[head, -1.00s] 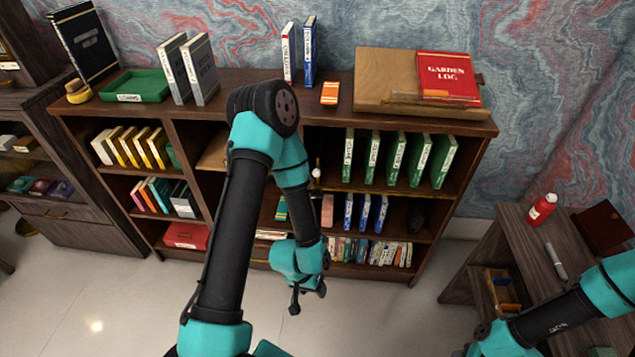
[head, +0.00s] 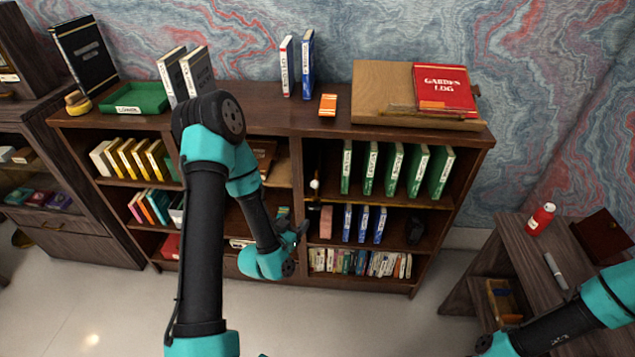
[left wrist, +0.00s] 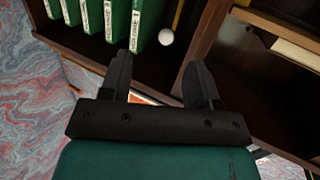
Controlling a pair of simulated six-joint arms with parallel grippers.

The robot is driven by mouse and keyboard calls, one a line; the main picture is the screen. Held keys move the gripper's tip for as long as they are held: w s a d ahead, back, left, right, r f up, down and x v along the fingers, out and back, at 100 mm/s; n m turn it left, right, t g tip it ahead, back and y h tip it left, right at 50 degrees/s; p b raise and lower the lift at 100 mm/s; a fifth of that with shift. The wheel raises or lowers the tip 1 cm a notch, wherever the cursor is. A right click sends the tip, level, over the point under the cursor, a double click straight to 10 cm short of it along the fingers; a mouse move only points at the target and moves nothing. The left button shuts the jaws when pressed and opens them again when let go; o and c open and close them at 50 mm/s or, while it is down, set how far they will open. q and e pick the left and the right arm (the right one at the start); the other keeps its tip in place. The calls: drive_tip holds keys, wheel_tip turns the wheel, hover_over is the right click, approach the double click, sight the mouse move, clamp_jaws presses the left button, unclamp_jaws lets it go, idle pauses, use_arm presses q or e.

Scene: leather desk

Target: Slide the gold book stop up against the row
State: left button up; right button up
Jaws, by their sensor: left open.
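A row of green books (head: 395,172) stands upright in the upper right shelf bay; their spines also show in the left wrist view (left wrist: 112,18). A narrow gold strip (left wrist: 178,14), which looks like the gold book stop, is beside the row in the left wrist view, with a white ball (left wrist: 166,37) near it. The ball also shows at the bay's left side in the head view (head: 315,184); the strip is hard to make out there. My left gripper (head: 303,231) is open and empty in front of the shelves, apart from the strip.
An upright divider (head: 298,165) borders the bay on the left. Blue books (head: 363,224) and a pink block (head: 326,222) stand on the shelf below. An orange box (head: 328,104) lies on the cabinet top. The bay has free room left of the green row.

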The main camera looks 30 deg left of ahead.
use_arm(q)
drive_tip(key=shift+a+r+t+y, duration=0.2)
drive_tip(key=shift+a+r+t, duration=0.2)
drive_tip(key=shift+r, duration=0.2)
drive_tip(key=shift+a+r+t+y, duration=0.2)
drive_tip(key=shift+a+r+t, duration=0.15)
drive_tip(key=shift+r, duration=0.2)
drive_tip(key=w, duration=1.7)
drive_tip(key=shift+w, duration=0.2)
clamp_jaws()
